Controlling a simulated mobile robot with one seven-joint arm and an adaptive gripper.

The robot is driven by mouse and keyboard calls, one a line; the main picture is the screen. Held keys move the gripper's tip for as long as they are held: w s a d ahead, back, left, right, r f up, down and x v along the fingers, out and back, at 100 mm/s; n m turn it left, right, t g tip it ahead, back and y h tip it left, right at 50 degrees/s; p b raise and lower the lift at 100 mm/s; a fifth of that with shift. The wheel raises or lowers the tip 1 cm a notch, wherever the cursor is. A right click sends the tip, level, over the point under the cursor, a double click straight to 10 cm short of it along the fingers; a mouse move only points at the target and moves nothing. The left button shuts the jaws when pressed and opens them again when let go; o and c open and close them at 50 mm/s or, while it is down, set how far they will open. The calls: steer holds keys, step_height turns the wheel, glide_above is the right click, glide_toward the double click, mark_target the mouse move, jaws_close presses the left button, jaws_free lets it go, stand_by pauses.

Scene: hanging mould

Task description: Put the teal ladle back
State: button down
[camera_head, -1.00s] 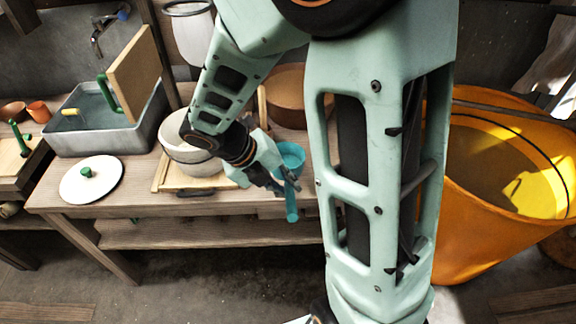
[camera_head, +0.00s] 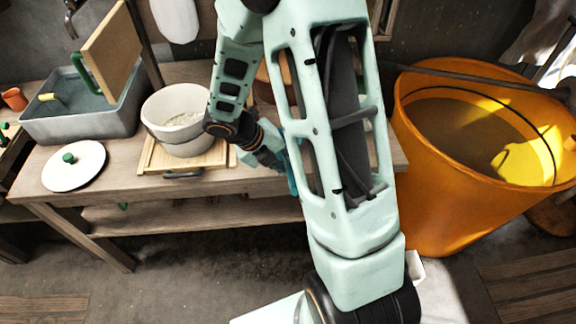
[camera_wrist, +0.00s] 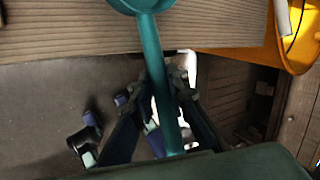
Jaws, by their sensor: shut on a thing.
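The teal ladle (camera_wrist: 155,58) runs down the middle of the wrist view, its bowl cut off at the top edge and its handle passing between my fingers. My gripper (camera_wrist: 164,82) is shut on the ladle's handle. The bowl end lies over the wooden table edge, and the handle hangs out over the floor in that view. In the head view my gripper (camera_head: 271,160) is at the table's front edge, and only a sliver of the ladle (camera_head: 291,166) shows; my arm hides the rest.
A white pot (camera_head: 178,118) stands on a wooden board (camera_head: 170,163) left of my gripper. A white lid (camera_head: 75,172) with a green knob lies farther left, near a metal sink (camera_head: 75,127). A large orange tub (camera_head: 425,195) stands right of the table (camera_head: 110,187).

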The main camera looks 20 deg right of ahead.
steer(key=c, duration=1.9)
jaws_free()
steer(key=p+v, duration=0.2)
steer(key=v, duration=1)
